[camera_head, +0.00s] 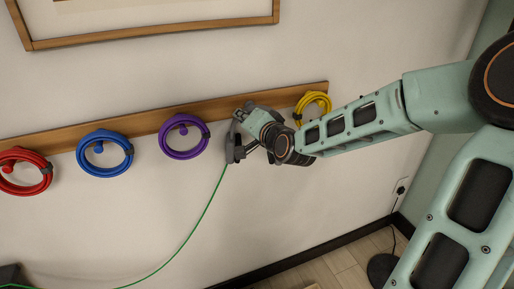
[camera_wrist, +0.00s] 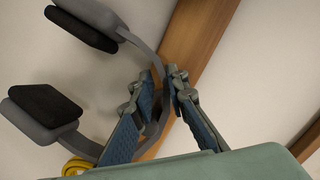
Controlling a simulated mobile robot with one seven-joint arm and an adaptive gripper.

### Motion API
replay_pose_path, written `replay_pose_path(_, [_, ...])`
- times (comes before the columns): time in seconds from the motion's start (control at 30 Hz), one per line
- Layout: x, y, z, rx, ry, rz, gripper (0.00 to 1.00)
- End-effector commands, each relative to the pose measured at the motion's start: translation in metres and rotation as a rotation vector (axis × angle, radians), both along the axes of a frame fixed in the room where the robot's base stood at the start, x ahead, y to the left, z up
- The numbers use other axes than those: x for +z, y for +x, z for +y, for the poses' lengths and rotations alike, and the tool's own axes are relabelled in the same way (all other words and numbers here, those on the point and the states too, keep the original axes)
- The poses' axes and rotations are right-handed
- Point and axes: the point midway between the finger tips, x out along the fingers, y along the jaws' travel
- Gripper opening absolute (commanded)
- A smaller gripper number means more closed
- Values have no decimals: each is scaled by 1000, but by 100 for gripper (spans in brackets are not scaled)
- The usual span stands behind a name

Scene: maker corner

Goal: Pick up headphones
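Grey headphones with black ear pads hang at the wooden rail; the dark ear cup (camera_head: 235,148) shows in the head view, just left of my gripper (camera_head: 246,128). In the wrist view, the two ear cups (camera_wrist: 45,112) are at the left and the grey headband curves to the right. My gripper (camera_wrist: 159,76) also shows there, with its two blue-padded fingers apart on either side of the headband. The fingers look open, with a gap between their tips. Part of the headband is hidden behind the left finger.
Purple (camera_head: 184,137), blue (camera_head: 105,153) and red (camera_head: 25,171) coiled cables hang left on the rail (camera_head: 60,142). A yellow coil (camera_head: 313,103) hangs close to my wrist at right. A green cable (camera_head: 192,228) runs down from the headphones. A picture frame (camera_head: 150,29) is above.

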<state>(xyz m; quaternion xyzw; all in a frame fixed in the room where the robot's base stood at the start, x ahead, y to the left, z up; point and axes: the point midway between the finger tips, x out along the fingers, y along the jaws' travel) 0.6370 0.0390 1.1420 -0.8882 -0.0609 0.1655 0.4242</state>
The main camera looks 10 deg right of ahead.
Motion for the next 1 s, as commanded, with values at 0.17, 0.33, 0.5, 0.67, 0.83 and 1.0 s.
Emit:
replay_pose_path(0.17, [-4,15,5,2,0,1,14])
replay_pose_path(0.33, [-5,19,6,1,1,1,14])
replay_pose_path(0.5, [-5,19,5,1,0,1,14])
replay_pose_path(0.67, [-5,19,5,1,0,1,0])
replay_pose_path(0.83, [-5,19,5,0,0,0,0])
replay_pose_path(1.0, [-5,19,5,0,0,0,0])
